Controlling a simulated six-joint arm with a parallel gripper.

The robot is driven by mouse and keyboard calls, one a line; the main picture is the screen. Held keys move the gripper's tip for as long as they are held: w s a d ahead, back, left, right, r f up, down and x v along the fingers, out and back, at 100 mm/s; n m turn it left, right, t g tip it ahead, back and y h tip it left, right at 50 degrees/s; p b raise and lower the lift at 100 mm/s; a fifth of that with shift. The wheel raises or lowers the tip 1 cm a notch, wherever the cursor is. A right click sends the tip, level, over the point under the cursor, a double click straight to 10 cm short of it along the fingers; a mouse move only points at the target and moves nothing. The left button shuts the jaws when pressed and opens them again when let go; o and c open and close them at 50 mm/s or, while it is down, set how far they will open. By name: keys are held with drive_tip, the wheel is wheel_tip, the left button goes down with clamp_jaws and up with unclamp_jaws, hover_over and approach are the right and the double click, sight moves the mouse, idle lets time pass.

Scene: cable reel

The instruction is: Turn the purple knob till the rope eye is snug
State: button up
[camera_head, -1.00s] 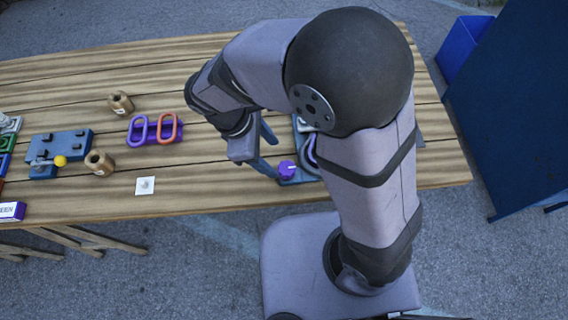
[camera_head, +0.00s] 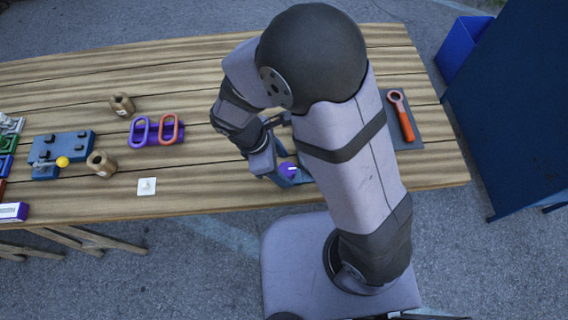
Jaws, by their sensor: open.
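The purple knob (camera_head: 288,169) sits at the front left end of a blue base (camera_head: 303,179) near the table's front edge. A pale mark shows on its top. My gripper (camera_head: 282,165) is open, low at the knob, with its fingers around or just beside it; I cannot tell whether they touch it. My arm hides most of the blue base, and the rope and its eye are out of sight behind it.
A red-handled ring wrench (camera_head: 401,115) lies on a grey mat (camera_head: 427,132) to the right. Left are purple and orange loops (camera_head: 155,130), wooden spools (camera_head: 101,163), a white plate (camera_head: 147,187) and a blue fixture (camera_head: 75,145). The table between is clear.

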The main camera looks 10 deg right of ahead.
drive_tip(key=shift+d+f, duration=0.2)
drive_tip(key=shift+f, duration=0.2)
drive_tip(key=c, duration=1.1)
drive_tip(key=shift+o, duration=0.2)
